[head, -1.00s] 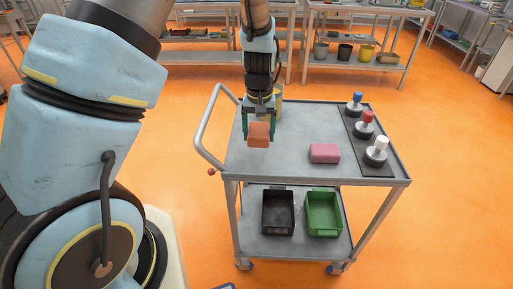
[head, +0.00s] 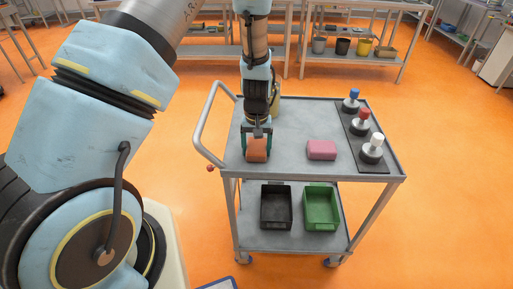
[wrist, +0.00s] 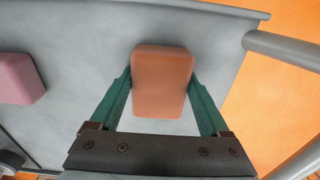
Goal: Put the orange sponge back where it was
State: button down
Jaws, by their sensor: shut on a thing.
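The orange sponge (head: 257,151) is between the green fingers of my gripper (head: 257,135), over the left part of the grey cart top (head: 290,122). In the wrist view the sponge (wrist: 162,82) is gripped on its two sides by the fingertips (wrist: 161,85). My gripper is shut on it and points down. The sponge is at or just above the cart surface; I cannot tell whether it touches. A pink sponge (head: 321,150) lies to its right on the cart top and also shows in the wrist view (wrist: 18,79).
A dark mat (head: 352,126) at the cart's right holds blue (head: 353,94), red (head: 363,116) and white-topped (head: 375,143) knobs. A yellowish container (head: 275,104) stands partly hidden behind my gripper. Black (head: 276,219) and green (head: 321,218) bins sit on the lower shelf. The handle (head: 203,122) is left.

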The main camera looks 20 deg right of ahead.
aim_at(257, 147)
jog(key=shift+f, duration=0.35)
grip_release()
jog(key=shift+s+a+f, duration=0.1)
jog(key=shift+a, duration=0.05)
jog(key=shift+r, duration=0.5)
jog(key=shift+d+r, duration=0.2)
notch_tip(257, 147, up, 12)
jog(key=b, duration=0.3)
jog(key=s+a+r+n, duration=0.1)
jog(key=a+r, duration=0.1)
jog(key=a, duration=0.8)
jog(key=s+a+r+n, duration=0.1)
jog(key=a+r, duration=0.1)
jog(key=a, duration=0.8)
jog(key=s+a+r+n+t, duration=0.1)
jog(key=a+r, duration=0.1)
jog(key=a, duration=0.8)
jog(key=shift+s+r+n, duration=0.2)
jog(key=shift+r+n, duration=0.15)
jog(key=shift+n, duration=0.05)
